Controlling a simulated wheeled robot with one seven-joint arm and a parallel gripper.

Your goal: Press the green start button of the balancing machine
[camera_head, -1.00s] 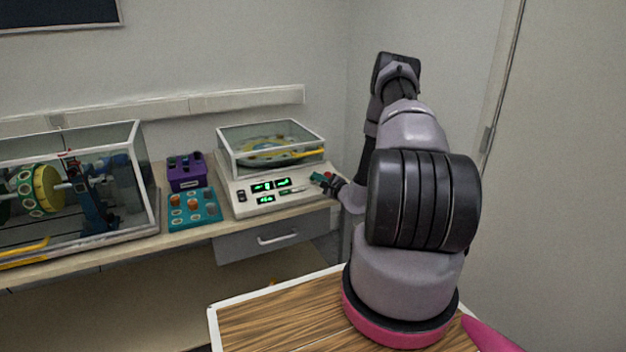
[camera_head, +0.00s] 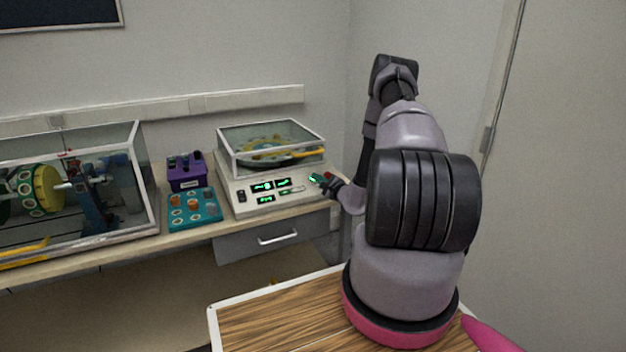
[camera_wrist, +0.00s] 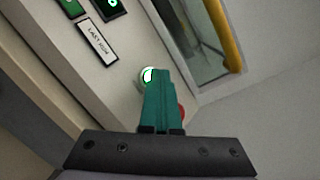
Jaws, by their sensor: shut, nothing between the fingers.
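The balancing machine (camera_head: 232,190) is a white console on the bench with green displays and a clear cover over a disc (camera_head: 270,150). The green start button (camera_wrist: 148,75) is round and glows green-white in the wrist view. My gripper (camera_wrist: 162,72) has its teal fingers shut, with the tips at the button's right edge and covering part of it. Whether they touch it I cannot tell. A red button (camera_wrist: 182,112) is partly hidden behind the fingers. In the head view my gripper (camera_head: 318,177) is at the console's right end.
A purple box (camera_head: 186,181) and a teal tray (camera_head: 205,219) with round parts stand left of the machine. A glass-walled rig (camera_head: 142,180) stands further left. A drawer (camera_head: 245,247) is under the bench. The wall is close behind.

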